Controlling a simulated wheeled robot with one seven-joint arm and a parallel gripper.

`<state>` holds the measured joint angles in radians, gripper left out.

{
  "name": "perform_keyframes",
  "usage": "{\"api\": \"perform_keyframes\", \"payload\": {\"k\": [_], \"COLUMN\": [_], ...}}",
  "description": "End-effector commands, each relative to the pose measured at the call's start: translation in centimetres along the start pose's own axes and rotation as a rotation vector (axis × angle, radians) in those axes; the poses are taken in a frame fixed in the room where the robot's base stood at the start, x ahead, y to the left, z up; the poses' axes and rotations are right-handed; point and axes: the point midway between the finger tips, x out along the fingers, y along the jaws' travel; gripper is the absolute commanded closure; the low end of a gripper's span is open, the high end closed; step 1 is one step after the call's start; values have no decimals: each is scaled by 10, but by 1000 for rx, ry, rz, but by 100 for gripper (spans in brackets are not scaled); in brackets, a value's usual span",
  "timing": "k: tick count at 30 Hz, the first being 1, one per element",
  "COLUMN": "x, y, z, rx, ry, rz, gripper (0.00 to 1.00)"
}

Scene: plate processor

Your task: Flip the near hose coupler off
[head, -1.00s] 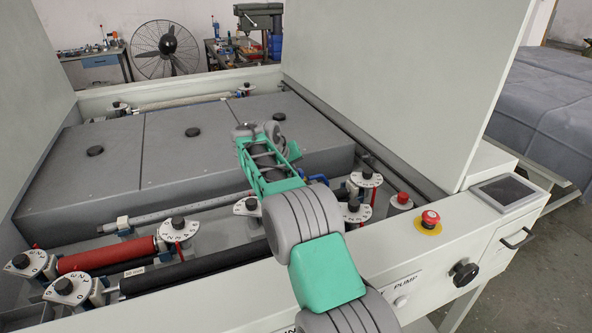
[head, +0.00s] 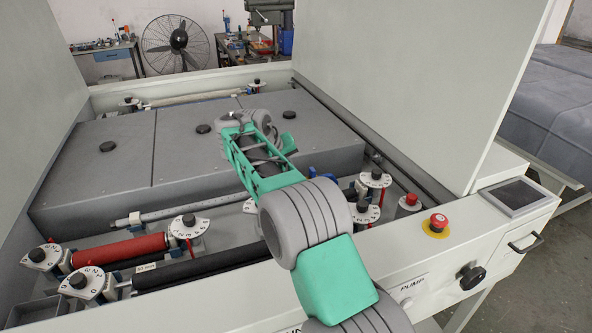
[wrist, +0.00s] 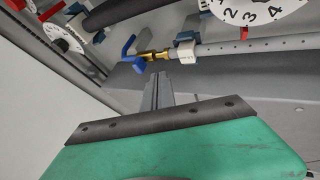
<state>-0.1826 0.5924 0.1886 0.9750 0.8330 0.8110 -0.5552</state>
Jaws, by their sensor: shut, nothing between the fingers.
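The hose coupler shows in the wrist view as a brass fitting (wrist: 153,55) with a blue lever (wrist: 130,60) at its left end. It joins a grey perforated tube that runs right. A blue part, likely this lever, shows in the head view (head: 323,173) just right of my forearm. My gripper (wrist: 158,76) is shut and empty in the wrist view. Its fingertips appear just below the brass fitting, with the lever to their upper left. I cannot tell whether they touch it. In the head view my arm hides the fingers.
White numbered dials (head: 188,226) and a red roller (head: 119,249) lie along the machine's front. Grey covers (head: 110,165) fill its middle. Tall white panels (head: 420,80) stand at both sides. A red emergency button (head: 438,220) sits on the front right rim.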

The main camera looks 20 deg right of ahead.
Motion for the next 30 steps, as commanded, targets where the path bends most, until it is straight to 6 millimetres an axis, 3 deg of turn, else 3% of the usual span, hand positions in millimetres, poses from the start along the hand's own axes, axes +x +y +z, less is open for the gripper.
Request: {"api": "perform_keyframes", "payload": {"k": [3, 6, 19, 30], "x": [-23, -34, -43, -95], "y": [-1, -1, 2, 30], "z": [0, 0, -2, -30], "rx": [-2, -1, -1, -1], "ry": [1, 0, -1, -2], "rz": [-2, -1, -1, -1], "gripper": [100, 100, 100, 100]}}
